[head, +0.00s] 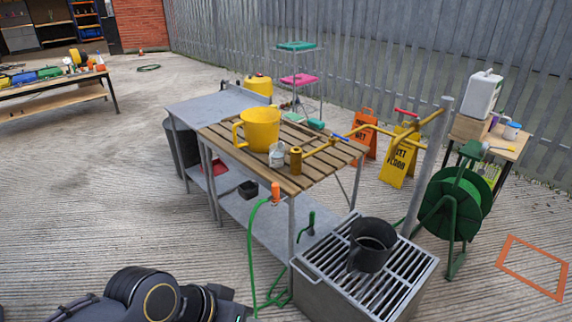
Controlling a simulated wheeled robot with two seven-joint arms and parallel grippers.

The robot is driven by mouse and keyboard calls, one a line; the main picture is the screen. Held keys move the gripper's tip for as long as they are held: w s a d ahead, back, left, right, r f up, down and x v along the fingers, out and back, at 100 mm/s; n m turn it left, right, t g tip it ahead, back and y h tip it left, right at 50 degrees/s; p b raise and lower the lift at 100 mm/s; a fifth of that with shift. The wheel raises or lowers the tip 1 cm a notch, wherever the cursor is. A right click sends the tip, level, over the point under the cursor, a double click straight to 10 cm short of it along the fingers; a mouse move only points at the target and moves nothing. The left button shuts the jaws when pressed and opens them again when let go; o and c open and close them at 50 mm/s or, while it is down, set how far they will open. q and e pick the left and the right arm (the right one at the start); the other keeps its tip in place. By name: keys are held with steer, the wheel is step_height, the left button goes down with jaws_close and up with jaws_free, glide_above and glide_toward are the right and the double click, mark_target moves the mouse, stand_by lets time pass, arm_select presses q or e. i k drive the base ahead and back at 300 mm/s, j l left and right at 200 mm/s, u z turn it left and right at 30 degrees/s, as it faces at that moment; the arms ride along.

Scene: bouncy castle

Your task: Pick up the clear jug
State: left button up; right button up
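A small clear, whitish jug (276,155) stands on the slatted wooden top of the workbench (225,145). It is just in front of a large yellow jug (259,130) with a side handle, and left of a small brass-coloured cylinder (296,160). The clear jug is small here, and its handle cannot be made out. Black links of my own arm show at the bottom left, well short of the bench. Neither gripper can be made out in the head view.
A yellow pipe with a tap (340,143) runs over the bench's right end. A green hose (251,245) hangs at the bench's front. Open concrete floor lies to the left.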

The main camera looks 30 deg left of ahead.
mark_target(276, 158)
steer(key=j+z, duration=0.1)
steer(key=z, duration=0.8)
steer(key=j+z, duration=0.2)
steer(key=z, duration=0.7)
steer(key=k+j, duration=0.1)
steer(key=j, duration=1.1)
steer(key=k+j, duration=0.15)
steer(key=j, duration=0.4)
steer(key=k+j, duration=0.1)
steer(key=j, duration=1.1)
steer(key=k+j, duration=0.15)
steer(key=j, duration=0.45)
steer(key=k+j, duration=0.1)
steer(key=j, duration=1.1)
steer(key=k+z, duration=0.05)
